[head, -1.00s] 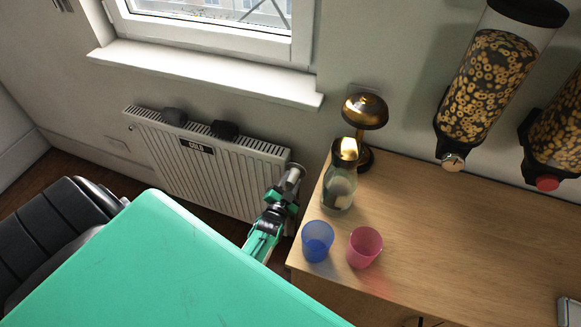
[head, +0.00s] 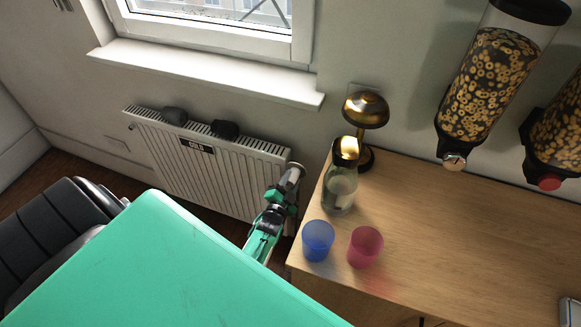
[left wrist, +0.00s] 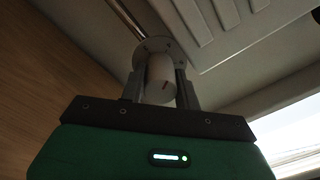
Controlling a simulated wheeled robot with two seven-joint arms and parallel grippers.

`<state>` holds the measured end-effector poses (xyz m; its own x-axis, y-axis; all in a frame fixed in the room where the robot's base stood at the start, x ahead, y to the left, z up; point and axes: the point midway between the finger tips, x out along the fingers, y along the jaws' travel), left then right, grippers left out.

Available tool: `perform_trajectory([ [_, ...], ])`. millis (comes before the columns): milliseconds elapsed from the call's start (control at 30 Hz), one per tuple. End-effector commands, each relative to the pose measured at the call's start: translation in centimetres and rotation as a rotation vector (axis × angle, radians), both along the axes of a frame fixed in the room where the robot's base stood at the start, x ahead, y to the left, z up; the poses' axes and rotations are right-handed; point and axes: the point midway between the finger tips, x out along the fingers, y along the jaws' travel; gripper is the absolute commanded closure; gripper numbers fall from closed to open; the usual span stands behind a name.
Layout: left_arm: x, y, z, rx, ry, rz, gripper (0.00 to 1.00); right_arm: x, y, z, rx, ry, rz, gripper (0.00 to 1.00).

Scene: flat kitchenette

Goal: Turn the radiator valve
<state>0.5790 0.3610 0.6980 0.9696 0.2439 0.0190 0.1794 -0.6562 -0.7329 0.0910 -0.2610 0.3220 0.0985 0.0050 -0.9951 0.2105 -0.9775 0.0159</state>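The white radiator valve (head: 291,174) sticks out at the right end of the white radiator (head: 225,174). My left gripper (head: 281,187) reaches up to it from below. In the left wrist view, the valve's white knob (left wrist: 160,77) with a small red mark sits between the two fingers of my left gripper (left wrist: 160,88), which appear closed on its sides. The round flange behind the knob also shows. The radiator's ribbed panel is at the upper right of that view. My right gripper is not in view.
A wooden counter (head: 450,235) stands right of the valve, with a bottle (head: 340,190), a blue cup (head: 318,240), a pink cup (head: 365,246) and a brass lamp (head: 366,112). A window sill (head: 200,75) is above the radiator.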

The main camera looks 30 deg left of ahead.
Motion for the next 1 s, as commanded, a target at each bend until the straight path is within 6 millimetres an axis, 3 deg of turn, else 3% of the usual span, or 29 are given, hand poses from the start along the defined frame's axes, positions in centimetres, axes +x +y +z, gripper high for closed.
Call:
perform_trajectory([
  [33, -0.1, 0.0, -0.1, -0.002, 0.002, 0.000, 0.60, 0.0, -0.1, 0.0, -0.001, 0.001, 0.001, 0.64],
  [100, 0.0, 0.0, -0.1, -0.002, 0.002, 0.000, 0.46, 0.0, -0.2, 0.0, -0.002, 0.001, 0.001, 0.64],
  [533, -0.9, -0.3, -0.2, -0.001, 0.001, 0.000, 0.46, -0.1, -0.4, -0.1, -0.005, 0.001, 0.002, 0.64],
  [1000, -9.5, -2.4, -0.5, -0.003, 0.002, 0.000, 0.46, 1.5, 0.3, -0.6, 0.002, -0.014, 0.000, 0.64],
])
